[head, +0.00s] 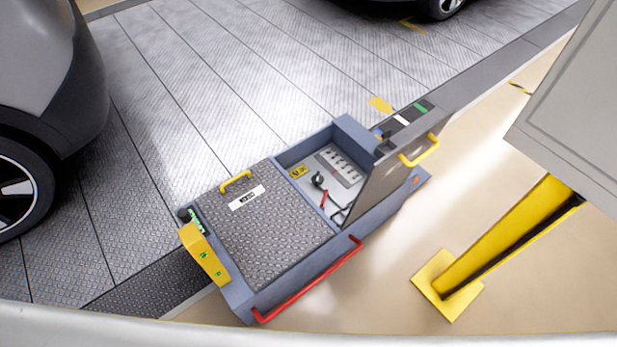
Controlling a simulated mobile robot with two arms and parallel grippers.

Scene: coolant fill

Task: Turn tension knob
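A blue-grey floor unit (244,297) stands in the middle of the head view. Its right compartment is open, with a grey lid (385,185) standing raised beside it. Inside is a light panel with a small black knob-like part (318,179), a red part (324,198) just below it and dark cable-like pieces. I cannot tell for sure which part is the tension knob. The raised lid hides some of the compartment's right side. Neither of my grippers is in view.
The unit's left half has a closed tread-plate cover with a yellow handle (235,180). A red bar (310,283) runs along its front. A yellow post (500,240) stands at right under a grey cabinet (575,110). A car (45,80) is at left. Beige floor between unit and post is clear.

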